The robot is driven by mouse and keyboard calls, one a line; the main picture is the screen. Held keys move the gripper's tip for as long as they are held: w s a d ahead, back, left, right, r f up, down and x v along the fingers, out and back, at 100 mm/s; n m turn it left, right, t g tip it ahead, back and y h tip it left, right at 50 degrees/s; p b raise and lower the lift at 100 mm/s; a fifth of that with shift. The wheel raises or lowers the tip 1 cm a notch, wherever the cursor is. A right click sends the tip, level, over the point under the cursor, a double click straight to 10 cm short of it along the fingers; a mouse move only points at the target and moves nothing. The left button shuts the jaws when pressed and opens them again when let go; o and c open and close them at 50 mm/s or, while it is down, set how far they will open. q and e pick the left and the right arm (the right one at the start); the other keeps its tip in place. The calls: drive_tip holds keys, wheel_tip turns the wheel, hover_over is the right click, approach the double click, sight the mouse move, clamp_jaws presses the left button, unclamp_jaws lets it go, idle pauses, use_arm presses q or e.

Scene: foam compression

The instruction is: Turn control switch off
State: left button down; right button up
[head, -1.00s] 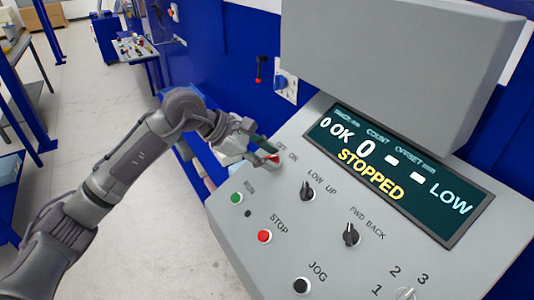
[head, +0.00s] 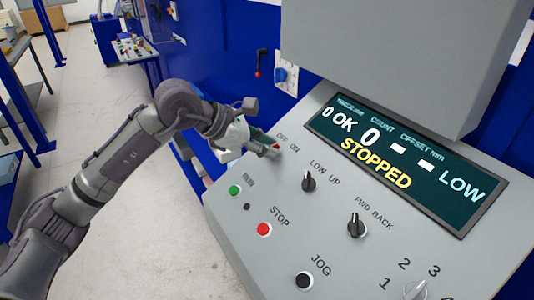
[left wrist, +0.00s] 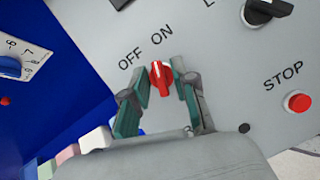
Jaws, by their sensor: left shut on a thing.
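The red control switch (left wrist: 160,76) is on the grey sloped panel (left wrist: 225,75), below the OFF and ON labels. In the left wrist view its knob stands nearly upright between my fingers, its top toward the labels; I cannot tell exactly which label it points at. My left gripper (left wrist: 161,88) is shut on this switch, one green-padded finger on each side. In the head view the left gripper (head: 270,150) is at the panel's upper left corner and hides most of the switch. My right gripper is not in view.
The panel also has a green RUN button (head: 235,190), a red STOP button (head: 264,229), a black JOG button (head: 303,280) and black knobs (head: 309,181). The display (head: 400,165) reads STOPPED. A grey box (head: 400,60) overhangs the panel. Open floor lies left.

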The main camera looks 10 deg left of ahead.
use_arm(q)
drive_tip(key=n+t+y+b, duration=0.1)
drive_tip(key=n+b, duration=0.1)
drive_tip(key=n, duration=0.1)
drive_tip(key=n+b, duration=0.3)
drive_tip(key=n, duration=0.1)
drive_tip(key=shift+f+t+y, duration=0.1)
drive_tip(key=shift+t+y, duration=0.3)
drive_tip(key=n+y+b, duration=0.1)
drive_tip(key=n+b, duration=0.1)
drive_tip(key=n, duration=0.1)
drive_tip(key=shift+d+n, duration=0.1)
drive_tip(key=shift+n, duration=0.2)
drive_tip(key=shift+n+y+b, duration=0.4)
drive_tip(key=shift+n+b, duration=0.3)
drive_tip(key=shift+n, duration=0.5)
drive_tip(key=shift+t, duration=0.3)
drive_tip(key=c, duration=1.2)
unclamp_jaws()
drive_tip(key=shift+c, duration=0.2)
drive_tip(key=shift+s+r, duration=0.1)
drive_tip(key=shift+r, duration=0.1)
